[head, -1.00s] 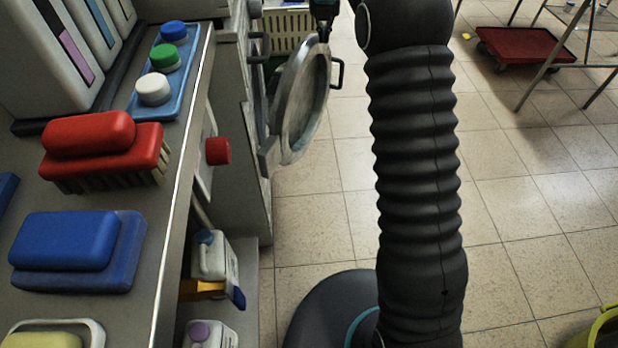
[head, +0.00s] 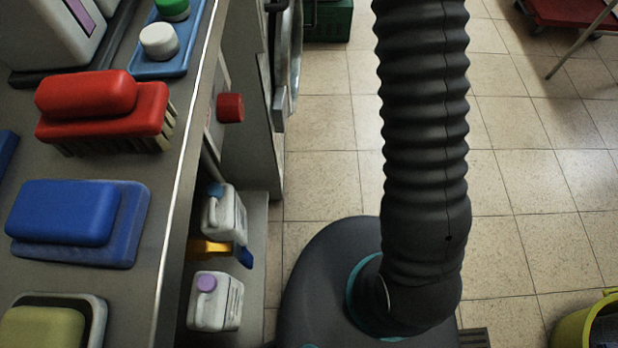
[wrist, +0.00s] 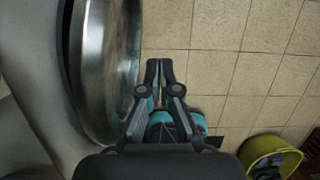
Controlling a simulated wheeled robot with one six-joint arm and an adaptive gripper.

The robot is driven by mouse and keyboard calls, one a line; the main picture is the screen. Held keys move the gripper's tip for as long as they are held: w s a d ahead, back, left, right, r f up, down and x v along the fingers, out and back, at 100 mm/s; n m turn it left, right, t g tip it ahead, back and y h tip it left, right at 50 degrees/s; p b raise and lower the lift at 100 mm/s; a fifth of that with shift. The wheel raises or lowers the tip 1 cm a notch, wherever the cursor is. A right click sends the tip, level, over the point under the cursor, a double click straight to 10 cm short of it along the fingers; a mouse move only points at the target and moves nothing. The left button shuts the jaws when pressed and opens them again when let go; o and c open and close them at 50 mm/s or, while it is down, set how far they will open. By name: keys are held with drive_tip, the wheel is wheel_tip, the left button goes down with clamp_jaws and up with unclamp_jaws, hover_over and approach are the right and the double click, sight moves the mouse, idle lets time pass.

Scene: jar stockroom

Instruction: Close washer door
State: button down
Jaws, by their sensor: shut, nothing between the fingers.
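The washer door (head: 296,60), a round metal-rimmed door, stands at the top of the head view, seen nearly edge-on against the grey washer front; its upper part is cut off. In the wrist view the door's shiny rim (wrist: 106,70) fills the left. My gripper (wrist: 160,64) is shut and empty, just right of the rim with its fingers pointing up the picture. I cannot tell whether it touches the door. My gripper is out of the head view. The latch side of the door is hidden.
White jugs (head: 216,300) stand on a shelf below. A yellow-green bucket (head: 572,335) is at lower right. The tiled floor right of my arm is mostly clear.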

drive_tip(key=v, duration=1.2)
drive_tip(key=w+d+f+m+g+y+b, duration=0.15)
drive_tip(key=d+f+m+y+b, duration=0.35)
drive_tip(key=f, duration=0.8)
drive_tip(key=w+d+f+m+g+y+b, duration=0.1)
drive_tip(key=w+d+f+m+y+b, duration=0.25)
drive_tip(key=d+f, duration=0.65)
drive_tip(key=w+a+r+m+y+b, duration=0.25)
drive_tip(key=a+r+m+y, duration=0.25)
drive_tip(key=r+m+y, duration=0.5)
drive_tip(key=a+f+m+b, duration=0.1)
drive_tip(key=a+f, duration=0.1)
drive_tip(key=a, duration=1.1)
drive_tip(key=shift+s+a+t+h, duration=0.2)
drive_tip(key=shift+a+t+h, duration=0.1)
drive_tip(key=shift+t+h, duration=0.05)
